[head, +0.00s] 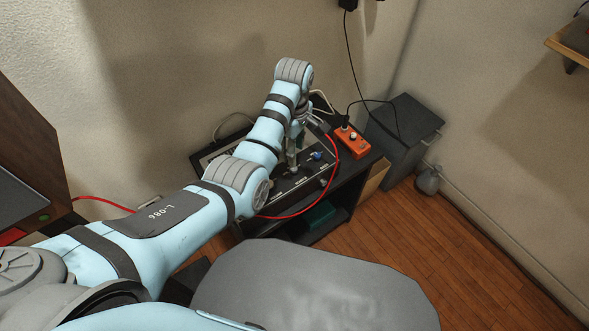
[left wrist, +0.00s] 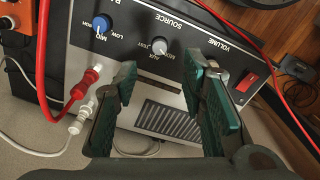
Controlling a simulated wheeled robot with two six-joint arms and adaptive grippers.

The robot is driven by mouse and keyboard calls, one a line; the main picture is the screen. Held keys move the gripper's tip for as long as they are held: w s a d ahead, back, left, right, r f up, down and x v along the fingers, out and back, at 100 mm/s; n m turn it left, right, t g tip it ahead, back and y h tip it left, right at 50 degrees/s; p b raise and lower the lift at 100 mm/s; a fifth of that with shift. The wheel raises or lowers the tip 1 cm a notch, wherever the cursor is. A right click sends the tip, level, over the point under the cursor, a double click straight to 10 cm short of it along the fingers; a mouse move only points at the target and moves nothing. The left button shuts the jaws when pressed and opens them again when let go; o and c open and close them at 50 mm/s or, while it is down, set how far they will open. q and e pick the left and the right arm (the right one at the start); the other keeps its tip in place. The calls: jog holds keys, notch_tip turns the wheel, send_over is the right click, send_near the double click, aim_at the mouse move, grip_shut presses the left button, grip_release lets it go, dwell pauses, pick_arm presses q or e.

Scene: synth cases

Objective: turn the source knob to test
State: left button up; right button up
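The source knob (left wrist: 160,46) is a small grey knob on the dark panel (left wrist: 130,45) of a box, under the word SOURCE. Its labels are partly legible, with TEST close by; I cannot tell where its pointer stands. My left gripper (left wrist: 163,66) is open, its green-padded fingers apart. In the left wrist view the knob shows just beyond the gap between the fingertips; contact does not show. In the head view my left gripper (head: 292,165) is over the box, and my arm hides part of the panel. My right gripper is not in view.
A blue knob (left wrist: 98,25) and a red switch (left wrist: 248,82) flank the source knob. Red (left wrist: 91,77) and white (left wrist: 82,116) plugs sit in the box. A red cable (head: 329,178) loops around it. An orange box (head: 351,144) stands on the right.

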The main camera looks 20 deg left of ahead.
aim_at(294, 169)
pick_arm(q)
notch_tip(294, 169, down, 8)
jog(key=shift+b, duration=1.25)
grip_shut()
